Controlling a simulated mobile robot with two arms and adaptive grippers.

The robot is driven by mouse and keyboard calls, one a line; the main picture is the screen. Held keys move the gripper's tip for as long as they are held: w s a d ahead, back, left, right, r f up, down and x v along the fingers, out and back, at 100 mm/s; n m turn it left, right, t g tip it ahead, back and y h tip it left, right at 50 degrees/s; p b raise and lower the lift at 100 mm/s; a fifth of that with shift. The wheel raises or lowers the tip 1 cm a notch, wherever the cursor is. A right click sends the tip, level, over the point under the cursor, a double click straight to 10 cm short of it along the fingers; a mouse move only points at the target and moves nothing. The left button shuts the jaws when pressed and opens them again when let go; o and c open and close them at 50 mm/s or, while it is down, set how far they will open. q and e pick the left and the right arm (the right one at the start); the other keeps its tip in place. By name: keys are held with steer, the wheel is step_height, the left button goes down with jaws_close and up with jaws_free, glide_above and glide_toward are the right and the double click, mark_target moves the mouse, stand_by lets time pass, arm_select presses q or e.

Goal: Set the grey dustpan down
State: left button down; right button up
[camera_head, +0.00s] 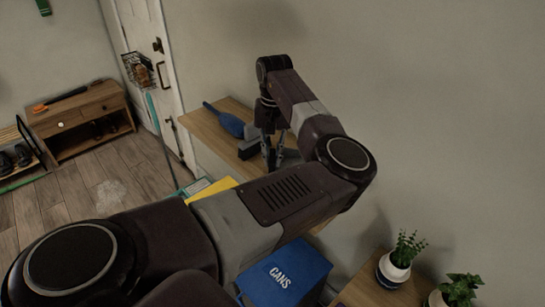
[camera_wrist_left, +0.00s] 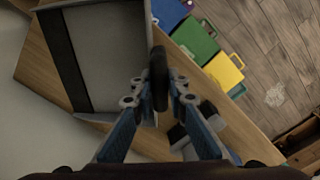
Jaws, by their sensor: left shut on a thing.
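The grey dustpan (camera_wrist_left: 112,55) fills the upper left of the left wrist view, a grey tray with a dark band along one edge. Its dark handle (camera_wrist_left: 159,78) stands between the fingertips of my left gripper (camera_wrist_left: 155,92), which is shut on it. In the head view my left gripper (camera_head: 272,150) points down at the wooden top (camera_head: 205,127) by the wall. My arm mostly hides the dustpan there. I cannot tell whether the pan touches the wood. My right gripper is not in view.
On the wooden top, a blue brush-like object (camera_head: 226,120) and a dark grey block (camera_head: 249,147) lie close to the gripper. Below stand coloured bins, including a yellow one (camera_wrist_left: 224,71) and a blue "CANS" bin (camera_head: 288,277). Potted plants (camera_head: 395,265) are at lower right.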

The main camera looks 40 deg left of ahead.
arm_select(q)
steer(key=c, duration=2.1)
jaws_free()
steer(key=shift+o, duration=1.4)
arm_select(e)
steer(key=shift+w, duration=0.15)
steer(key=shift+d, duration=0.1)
arm_select(q)
step_height(320, 180, up, 12)
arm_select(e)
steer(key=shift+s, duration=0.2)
